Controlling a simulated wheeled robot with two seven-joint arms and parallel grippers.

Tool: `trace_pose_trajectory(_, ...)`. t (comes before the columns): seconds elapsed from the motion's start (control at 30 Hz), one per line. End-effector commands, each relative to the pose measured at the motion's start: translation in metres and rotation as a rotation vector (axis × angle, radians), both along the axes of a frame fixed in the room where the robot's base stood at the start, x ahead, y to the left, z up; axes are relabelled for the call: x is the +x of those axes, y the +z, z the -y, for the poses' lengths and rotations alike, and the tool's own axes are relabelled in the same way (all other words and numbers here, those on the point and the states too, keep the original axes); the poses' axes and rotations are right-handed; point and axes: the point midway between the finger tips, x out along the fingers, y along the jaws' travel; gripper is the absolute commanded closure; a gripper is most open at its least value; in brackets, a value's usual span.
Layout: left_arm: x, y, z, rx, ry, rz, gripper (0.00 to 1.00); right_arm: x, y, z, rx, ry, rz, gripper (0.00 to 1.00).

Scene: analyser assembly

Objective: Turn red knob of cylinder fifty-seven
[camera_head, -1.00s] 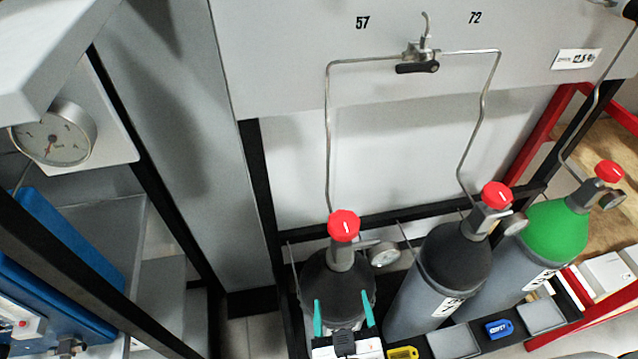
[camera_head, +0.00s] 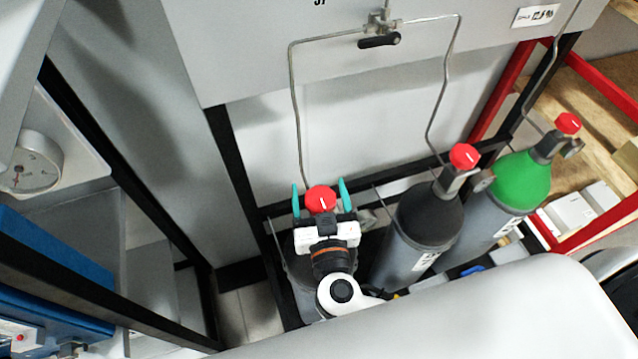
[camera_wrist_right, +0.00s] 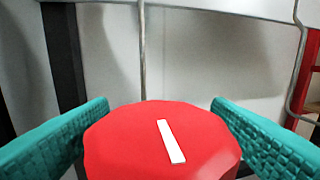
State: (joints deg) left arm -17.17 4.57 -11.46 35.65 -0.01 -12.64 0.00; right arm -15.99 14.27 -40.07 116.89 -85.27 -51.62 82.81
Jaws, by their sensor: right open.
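The red knob (camera_head: 321,199) tops the leftmost cylinder (camera_head: 300,272), which stands below the 57 label and is largely hidden by my arm. My right gripper (camera_head: 319,190) is open, with one teal finger on each side of this knob. In the right wrist view the red knob (camera_wrist_right: 160,142) with its white mark, slightly tilted, lies between the teal fingers. The left finger looks close to the knob's edge; I cannot tell whether either touches. My left gripper is not in view.
A dark-topped cylinder with a red knob (camera_head: 464,157) and a green-topped cylinder (camera_head: 520,180) stand to the right. A valve with a black handle (camera_head: 380,41) and pipes sit on the panel above. A gauge (camera_head: 32,162) is at the left.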

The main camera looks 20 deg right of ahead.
Motion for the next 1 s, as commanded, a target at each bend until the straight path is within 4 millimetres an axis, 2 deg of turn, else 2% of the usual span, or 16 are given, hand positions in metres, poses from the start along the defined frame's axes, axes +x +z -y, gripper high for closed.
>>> trace_pose_trajectory(0.1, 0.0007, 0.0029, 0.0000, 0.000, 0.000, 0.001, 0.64, 0.0064, 0.0008, 0.0011, 0.000, -0.001, 0.001, 0.27)
trace_pose_trajectory(0.37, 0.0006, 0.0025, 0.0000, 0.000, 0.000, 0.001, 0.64, 0.0075, -0.0004, 0.0013, 0.000, -0.001, 0.000, 0.27)
trace_pose_trajectory(0.67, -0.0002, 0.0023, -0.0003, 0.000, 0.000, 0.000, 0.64, 0.0072, -0.0002, 0.0013, 0.000, -0.001, 0.000, 0.71)
trace_pose_trajectory(1.0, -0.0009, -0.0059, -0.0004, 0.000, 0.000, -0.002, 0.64, 0.0071, -0.0020, 0.0006, -0.001, 0.054, 0.001, 0.71)
